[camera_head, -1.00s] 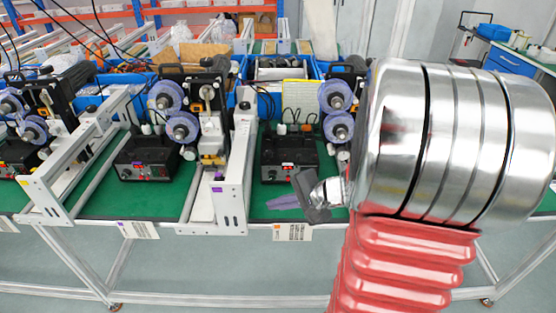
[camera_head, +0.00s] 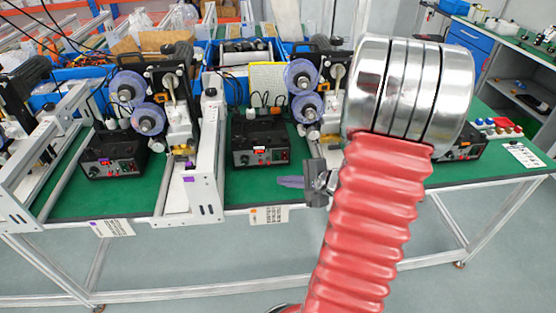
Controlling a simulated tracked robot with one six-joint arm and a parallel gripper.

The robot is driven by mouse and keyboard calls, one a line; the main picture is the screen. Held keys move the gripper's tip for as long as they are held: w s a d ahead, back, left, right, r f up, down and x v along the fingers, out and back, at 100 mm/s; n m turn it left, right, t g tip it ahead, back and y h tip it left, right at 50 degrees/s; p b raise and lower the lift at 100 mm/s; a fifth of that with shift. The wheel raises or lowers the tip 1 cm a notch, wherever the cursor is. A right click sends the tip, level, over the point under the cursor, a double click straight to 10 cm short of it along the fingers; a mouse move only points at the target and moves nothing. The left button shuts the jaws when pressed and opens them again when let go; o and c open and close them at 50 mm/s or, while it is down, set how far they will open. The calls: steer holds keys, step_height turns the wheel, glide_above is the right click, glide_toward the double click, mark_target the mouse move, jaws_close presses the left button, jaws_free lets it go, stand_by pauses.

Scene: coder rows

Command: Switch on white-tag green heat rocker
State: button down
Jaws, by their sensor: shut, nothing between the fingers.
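Several black control boxes stand on the green bench. One is at the left (camera_head: 112,155), one in the middle (camera_head: 258,138), and one at the right (camera_head: 462,152) is partly hidden by my arm. My gripper (camera_head: 318,186) is shut and empty at the bench's front edge, right of the middle box, apart from the boxes.
Front-edge cards carry a purple mark (camera_head: 113,227) and an orange mark (camera_head: 268,214). White metal frames (camera_head: 208,165) and blue-reel machines (camera_head: 146,119) separate the boxes. The aisle floor in front is clear.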

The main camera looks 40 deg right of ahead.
steer(key=shift+w+d+f, duration=0.2)
steer(key=shift+w+d, duration=0.55)
steer(key=shift+w, duration=0.35)
steer(key=shift+w+d+f, duration=0.2)
steer(key=shift+w+d, duration=0.55)
steer(key=shift+w, duration=0.35)
steer(key=shift+w+d+f, duration=0.2)
steer(key=shift+w+d, duration=0.55)
steer(key=shift+w, duration=0.35)
steer(key=shift+w, duration=0.1)
steer(key=shift+w+d, duration=0.25)
steer(key=shift+w, duration=0.1)
steer(key=shift+w+d, duration=0.2)
steer(key=shift+w, duration=0.05)
stand_by(0.4)
steer(key=shift+s, duration=0.1)
steer(key=shift+s+a, duration=0.45)
steer(key=shift+s, duration=0.1)
stand_by(0.4)
steer(key=shift+s+a+r, duration=0.25)
steer(key=shift+s+a, duration=0.45)
steer(key=shift+s, duration=0.35)
steer(key=shift+s+a+r, duration=0.2)
steer(key=shift+s+a, duration=0.5)
steer(key=shift+s, duration=0.3)
